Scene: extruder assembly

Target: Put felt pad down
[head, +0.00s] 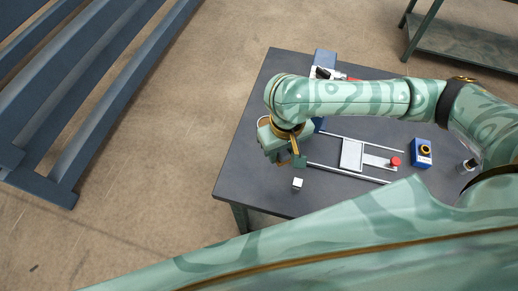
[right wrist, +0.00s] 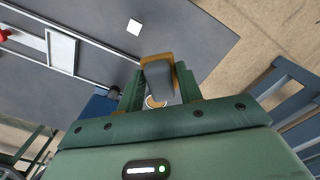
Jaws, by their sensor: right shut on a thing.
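My right gripper (head: 296,158) is over the near left part of the dark table (head: 258,130), beyond a small white block. In the right wrist view, the gripper (right wrist: 158,88) is shut on a dark grey piece with a rounded end, which I take for the felt pad (right wrist: 158,76). Tan surfaces show around the grey piece; I cannot tell if they belong to it or to the fingers. The pad seems to be held above the table. In the head view I cannot make out the pad clearly at the gripper. My left gripper is not in view.
The small white block (head: 298,184) stands near the table's front edge. A metal rail frame with a white plate (head: 352,155) and a red knob (head: 395,161) lies right of the gripper. A blue box (head: 422,153) stands farther right. The table's left strip is clear.

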